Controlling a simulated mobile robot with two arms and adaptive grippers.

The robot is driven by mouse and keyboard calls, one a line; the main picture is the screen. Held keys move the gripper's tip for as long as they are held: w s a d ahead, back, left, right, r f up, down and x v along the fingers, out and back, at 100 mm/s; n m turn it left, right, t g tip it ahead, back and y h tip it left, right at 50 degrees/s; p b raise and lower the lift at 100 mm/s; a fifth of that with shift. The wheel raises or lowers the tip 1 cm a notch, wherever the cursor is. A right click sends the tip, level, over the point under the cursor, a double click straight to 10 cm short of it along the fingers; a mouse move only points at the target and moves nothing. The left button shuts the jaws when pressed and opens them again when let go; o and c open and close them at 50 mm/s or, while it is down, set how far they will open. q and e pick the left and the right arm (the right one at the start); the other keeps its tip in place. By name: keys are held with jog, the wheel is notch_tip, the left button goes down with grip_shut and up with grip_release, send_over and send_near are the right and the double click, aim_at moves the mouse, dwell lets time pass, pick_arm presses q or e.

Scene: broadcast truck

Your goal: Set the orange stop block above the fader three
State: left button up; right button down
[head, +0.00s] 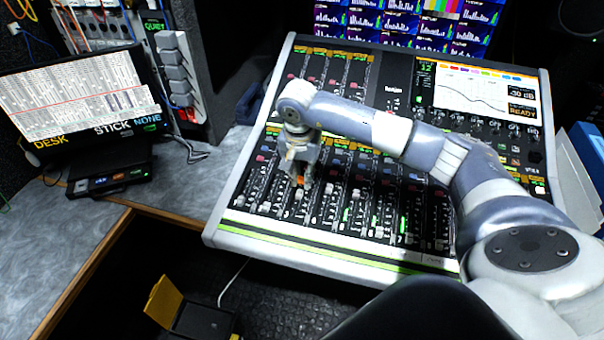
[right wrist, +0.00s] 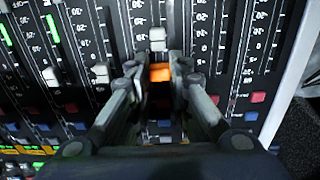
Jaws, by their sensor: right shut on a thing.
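The orange stop block (right wrist: 160,72) is held between the fingertips of my right gripper (head: 300,178), which is shut on it. In the head view only a small orange patch of it (head: 303,181) shows under the fingers. The block is low over a fader lane near the left side of the mixing console (head: 330,256). In the right wrist view a pale fader cap (right wrist: 157,39) lies in line with the block, just beyond it, with a small gap between them. Fader three's label is not readable, and the fingers hide part of the lane. My left gripper is out of view.
Other fader caps (right wrist: 100,73) and rows of buttons surround the gripper. A laptop-like screen (head: 80,95) stands on the desk at left. An open yellow-and-black box (head: 165,302) is below the console. Monitors (head: 400,22) line the back.

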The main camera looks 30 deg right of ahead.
jog(key=shift+w+d+f+b, duration=0.1)
jog(key=shift+d+f+b, duration=0.05)
jog(key=shift+f+b, duration=0.9)
jog(key=c, duration=1.4)
grip_release()
jog(key=r, duration=0.4)
jog(key=a+r, duration=0.1)
jog(key=r, duration=0.3)
jog(key=s+r, duration=0.1)
jog(key=r, duration=0.3)
jog(key=shift+a, duration=0.15)
jog(key=shift+f, duration=0.1)
